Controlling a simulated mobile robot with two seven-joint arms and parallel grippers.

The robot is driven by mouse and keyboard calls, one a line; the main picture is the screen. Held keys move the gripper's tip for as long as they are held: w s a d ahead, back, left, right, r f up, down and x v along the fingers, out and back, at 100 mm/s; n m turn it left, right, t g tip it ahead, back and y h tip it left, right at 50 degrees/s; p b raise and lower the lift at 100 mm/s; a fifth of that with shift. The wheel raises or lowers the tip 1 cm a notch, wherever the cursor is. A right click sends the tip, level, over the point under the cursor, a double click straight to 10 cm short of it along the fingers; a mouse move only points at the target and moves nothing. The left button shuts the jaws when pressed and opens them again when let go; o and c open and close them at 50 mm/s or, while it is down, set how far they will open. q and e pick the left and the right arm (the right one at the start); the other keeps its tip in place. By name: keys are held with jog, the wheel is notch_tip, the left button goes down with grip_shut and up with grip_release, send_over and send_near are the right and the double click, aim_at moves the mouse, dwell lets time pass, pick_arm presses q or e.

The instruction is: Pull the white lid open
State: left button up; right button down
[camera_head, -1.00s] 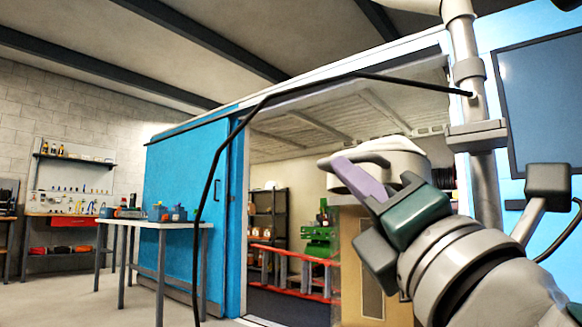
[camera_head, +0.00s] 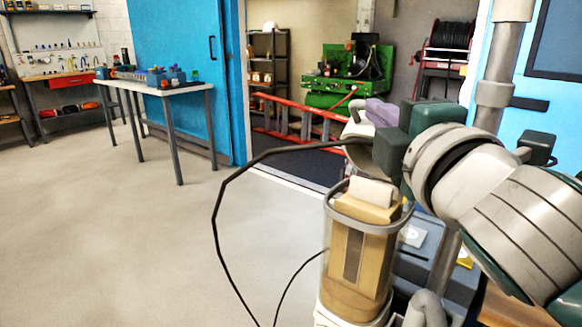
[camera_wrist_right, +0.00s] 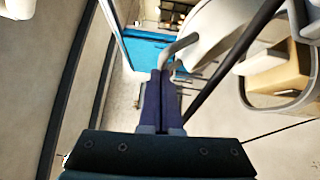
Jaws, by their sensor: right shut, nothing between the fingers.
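The white lid (camera_head: 356,129) stands tilted up at the back of a clear cylindrical container (camera_head: 330,262), whose rim is uncovered at the front. The lid is partly hidden by my right gripper in the head view. In the right wrist view the lid (camera_wrist_right: 215,28) fills the top, with a grey curved handle (camera_wrist_right: 178,46) just beyond my fingertips. My right gripper (camera_head: 369,108) is shut and empty, its purple fingers together (camera_wrist_right: 165,82) close to the lid and handle. Whether they touch cannot be told. My left gripper is not in view.
A brown block (camera_head: 376,248) sits inside the container. A black hose (camera_head: 217,218) arcs from the lid area down to the floor on the left. A white-topped table (camera_head: 187,90) stands farther left by a blue sliding door (camera_head: 178,42). The floor between is clear.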

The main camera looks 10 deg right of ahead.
jog(key=w+d+r+m+g+p, duration=0.1)
jog(key=p, duration=0.2)
jog(key=w+d+r+p, duration=0.1)
jog(key=d+r+p, duration=0.1)
jog(key=p, duration=0.1)
jog(key=w+d+r+m+g+p, duration=0.1)
jog(key=w+d+p, duration=0.1)
jog(key=p, duration=0.1)
jog(key=shift+r+m+g+y, duration=0.15)
jog(key=shift+m+g+y, duration=0.15)
jog(key=shift+w+d+p, duration=0.6)
jog(key=shift+d+p, duration=0.2)
jog(key=shift+p, duration=0.1)
jog(key=shift+r, duration=0.1)
